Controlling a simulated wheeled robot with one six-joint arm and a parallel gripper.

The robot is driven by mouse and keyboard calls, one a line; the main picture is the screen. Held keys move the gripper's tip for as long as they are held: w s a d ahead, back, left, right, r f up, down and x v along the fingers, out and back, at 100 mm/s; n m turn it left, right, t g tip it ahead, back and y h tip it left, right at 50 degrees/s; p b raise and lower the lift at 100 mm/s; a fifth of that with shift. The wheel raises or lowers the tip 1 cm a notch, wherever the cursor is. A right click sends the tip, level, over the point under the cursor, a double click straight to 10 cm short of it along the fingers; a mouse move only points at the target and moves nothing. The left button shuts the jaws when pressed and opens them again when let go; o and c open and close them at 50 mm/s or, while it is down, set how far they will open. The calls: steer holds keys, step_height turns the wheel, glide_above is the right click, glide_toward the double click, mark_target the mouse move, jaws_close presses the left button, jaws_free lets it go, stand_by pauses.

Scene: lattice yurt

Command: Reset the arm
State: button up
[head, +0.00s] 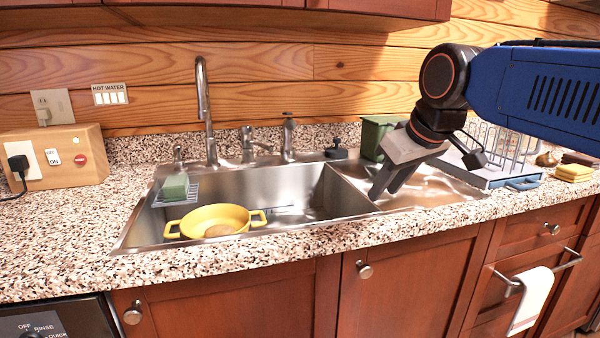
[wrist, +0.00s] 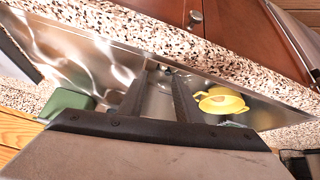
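My blue arm reaches in from the right in the head view. My gripper (head: 384,190) points down and left over the sink's right side, near the divider between the basin and the drainboard. In the wrist view, my gripper (wrist: 158,85) has its two dark fingers apart with nothing between them. A yellow two-handled pot (head: 215,221) sits in the left part of the steel sink (head: 290,185), apart from my gripper. The pot also shows right of the fingers in the wrist view (wrist: 222,102).
A green bin (head: 372,135) stands behind my gripper, and a dish rack (head: 500,150) is to its right. The faucet (head: 205,110) rises behind the sink. A green sponge (head: 175,187) lies on a wire holder. The left counter front is clear.

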steer(key=s+d+f+m, duration=0.2)
steer(key=s+d+f, duration=0.1)
steer(key=s+f, duration=0.3)
steer(key=s+d+f+m+g+h, duration=0.1)
steer(key=s+d+f, duration=0.3)
steer(key=f, duration=0.6)
steer(key=s+d+f+m+h, duration=0.1)
steer(key=s+d+f, duration=0.3)
steer(key=s+f, duration=0.4)
steer(key=shift+d+f+m, duration=0.2)
steer(key=shift+d+m, duration=0.05)
steer(key=shift+m, duration=0.55)
